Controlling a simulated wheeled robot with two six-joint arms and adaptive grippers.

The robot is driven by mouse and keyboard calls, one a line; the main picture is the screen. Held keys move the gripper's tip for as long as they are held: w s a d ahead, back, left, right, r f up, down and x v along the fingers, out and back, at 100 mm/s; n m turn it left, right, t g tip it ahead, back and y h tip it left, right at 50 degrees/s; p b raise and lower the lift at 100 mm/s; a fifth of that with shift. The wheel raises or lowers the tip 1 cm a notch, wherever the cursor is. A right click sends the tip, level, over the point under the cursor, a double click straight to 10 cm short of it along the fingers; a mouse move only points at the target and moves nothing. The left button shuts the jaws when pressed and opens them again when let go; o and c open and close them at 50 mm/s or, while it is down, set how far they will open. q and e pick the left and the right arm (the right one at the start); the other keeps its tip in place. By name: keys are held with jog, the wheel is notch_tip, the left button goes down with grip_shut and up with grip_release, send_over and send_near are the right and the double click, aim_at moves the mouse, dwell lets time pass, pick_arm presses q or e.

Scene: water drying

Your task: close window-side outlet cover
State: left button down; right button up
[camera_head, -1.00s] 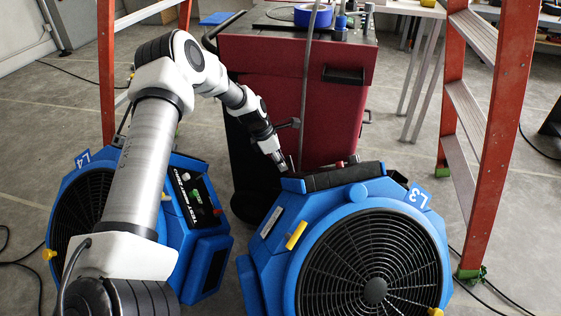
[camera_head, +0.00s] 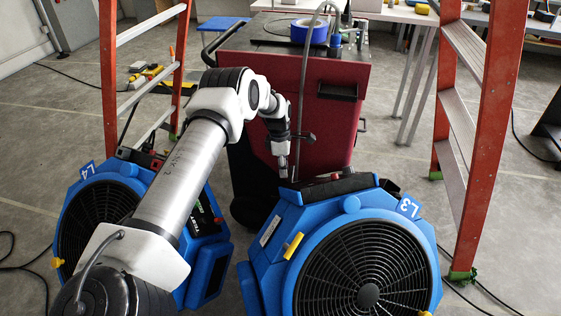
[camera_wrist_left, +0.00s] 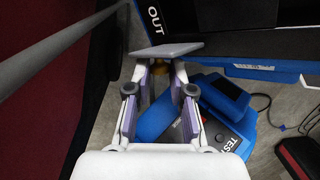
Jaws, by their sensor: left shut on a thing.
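The blue fan marked L3 (camera_head: 365,270) stands at the front right, with a dark panel on top. My left gripper (camera_head: 283,172) points down at the back left edge of its top. In the left wrist view a light grey flat plate (camera_wrist_left: 167,50), which looks like the outlet cover, lies at the tips of my left gripper (camera_wrist_left: 160,70). The gripper is shut on it. It sits beside the dark panel marked OUT (camera_wrist_left: 200,18). The outlet under the plate is hidden. My right gripper is in neither view.
A second blue fan, L4 (camera_head: 95,215), stands at left, partly behind my left arm. A red cabinet (camera_head: 335,115) is close behind the gripper. Orange ladders stand at left (camera_head: 108,75) and right (camera_head: 490,130). Cables lie on the floor.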

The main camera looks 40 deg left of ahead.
pick_arm(q)
jog(key=shift+w+d+f+m+g, duration=0.15)
jog(key=shift+w+m+g, duration=0.1)
jog(key=shift+m+g, duration=0.15)
jog(key=m+g+y+b, duration=0.1)
jog(key=b, duration=0.2)
jog(key=w+m+g+y+b, duration=0.1)
jog(key=b, duration=0.2)
jog(key=d+g+b, duration=0.1)
jog(key=b, duration=0.2)
jog(key=shift+w+d+f+m+y, duration=0.1)
jog(key=shift+w+f+m+y, duration=0.2)
jog(key=shift+w+m+y, duration=0.1)
jog(key=shift+r+b, duration=0.25)
jog(key=shift+b, duration=0.35)
jog(key=c, duration=1)
grip_release()
jog(key=shift+c, duration=0.2)
jog(key=shift+r, duration=0.1)
